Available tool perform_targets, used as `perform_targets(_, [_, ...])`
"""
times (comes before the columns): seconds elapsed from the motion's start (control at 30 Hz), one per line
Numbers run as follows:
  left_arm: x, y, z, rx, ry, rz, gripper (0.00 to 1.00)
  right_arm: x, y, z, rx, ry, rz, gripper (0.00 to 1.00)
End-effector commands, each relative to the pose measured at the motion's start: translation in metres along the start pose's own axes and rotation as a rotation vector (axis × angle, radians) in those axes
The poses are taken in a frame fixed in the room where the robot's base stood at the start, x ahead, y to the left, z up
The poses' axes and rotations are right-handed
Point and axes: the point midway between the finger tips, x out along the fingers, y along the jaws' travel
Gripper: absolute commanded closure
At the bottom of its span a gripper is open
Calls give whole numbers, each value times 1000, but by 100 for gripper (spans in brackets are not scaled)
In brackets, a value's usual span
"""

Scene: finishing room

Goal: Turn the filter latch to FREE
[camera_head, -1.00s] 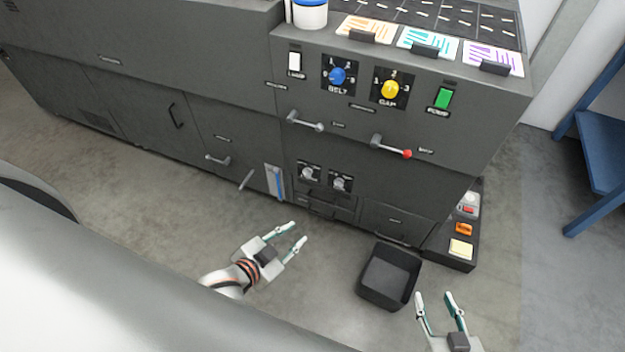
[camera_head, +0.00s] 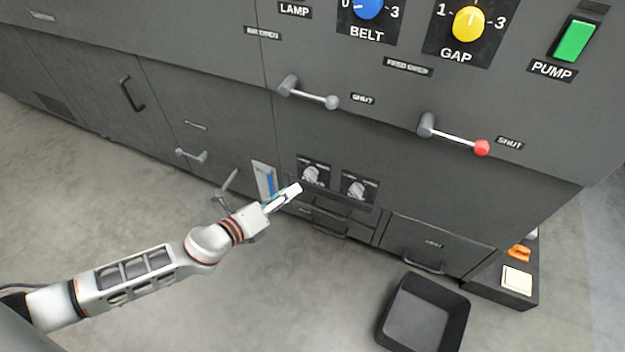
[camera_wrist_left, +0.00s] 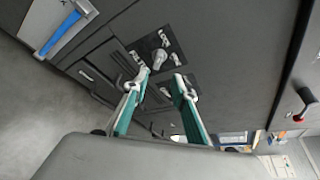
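Two small grey latches sit side by side low on the dark machine front, a left one (camera_head: 312,175) and a right one (camera_head: 357,189), each on a black plate. My left gripper (camera_head: 290,194) is just in front of and below the left latch. In the left wrist view its two fingers (camera_wrist_left: 158,82) are spread apart and empty, pointing at the panel, with one latch (camera_wrist_left: 158,58) beyond the fingertips. The fingers appear clear of it. My right gripper is out of view.
Grey-knobbed (camera_head: 310,94) and red-knobbed (camera_head: 455,136) handles are above. An open black bin (camera_head: 425,318) stands on the floor at right.

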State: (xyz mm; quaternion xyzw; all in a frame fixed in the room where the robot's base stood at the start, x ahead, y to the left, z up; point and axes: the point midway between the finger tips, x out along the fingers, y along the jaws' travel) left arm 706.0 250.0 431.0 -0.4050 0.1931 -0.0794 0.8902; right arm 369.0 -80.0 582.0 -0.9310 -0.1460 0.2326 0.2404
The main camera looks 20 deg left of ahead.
Motion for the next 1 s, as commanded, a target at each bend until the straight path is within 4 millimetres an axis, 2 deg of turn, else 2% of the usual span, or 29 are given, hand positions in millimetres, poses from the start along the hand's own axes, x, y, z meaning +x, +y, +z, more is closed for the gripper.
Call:
perform_targets(0.03, [3,10,-4,33,6,3,74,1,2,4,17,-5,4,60])
perform_targets(0.27, [20,7,4,80,-3,-9,74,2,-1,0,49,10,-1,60])
perform_targets(0.7, [75,8,3,75,-2,-7,74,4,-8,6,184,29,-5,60])
perform_targets(1.0, [87,6,4,75,-2,-8,74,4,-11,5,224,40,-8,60])
